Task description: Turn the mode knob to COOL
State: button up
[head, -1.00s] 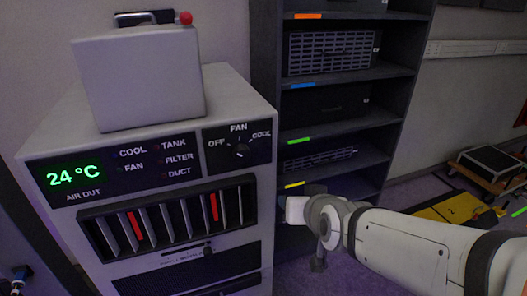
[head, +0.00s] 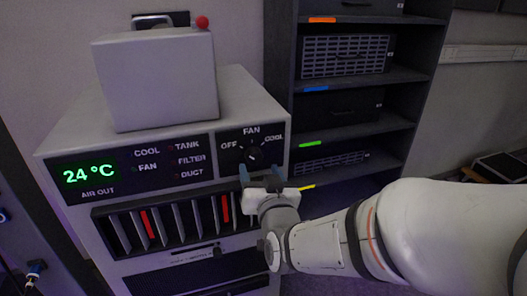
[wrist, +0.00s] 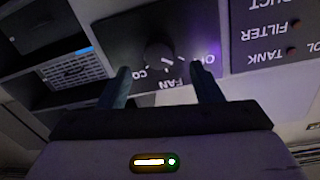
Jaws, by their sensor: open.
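The mode knob (head: 252,156) is a dark round dial on the black panel at the right of the grey unit's front. OFF, FAN and COOL are printed left to right around it. In the wrist view the knob (wrist: 158,56) shows upside down, with a small white mark that appears to lie between FAN and OFF; its exact setting is hard to read. My gripper (head: 259,173) is open and empty, just below and in front of the knob. In the wrist view its two blue-grey fingers (wrist: 160,70) stand apart on either side of the knob, with no visible contact.
The unit's green display (head: 88,174) reads 24 °C. A grey box (head: 156,80) with a dark handle and red ball sits on top. Louvres (head: 175,218) with two red strips lie below the panel. A dark shelf rack (head: 350,110) stands close behind at right.

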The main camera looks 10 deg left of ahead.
aim_at(255, 160)
jog(key=shift+x, duration=2.1)
jog(key=shift+f, duration=0.1)
jog(key=c, duration=1)
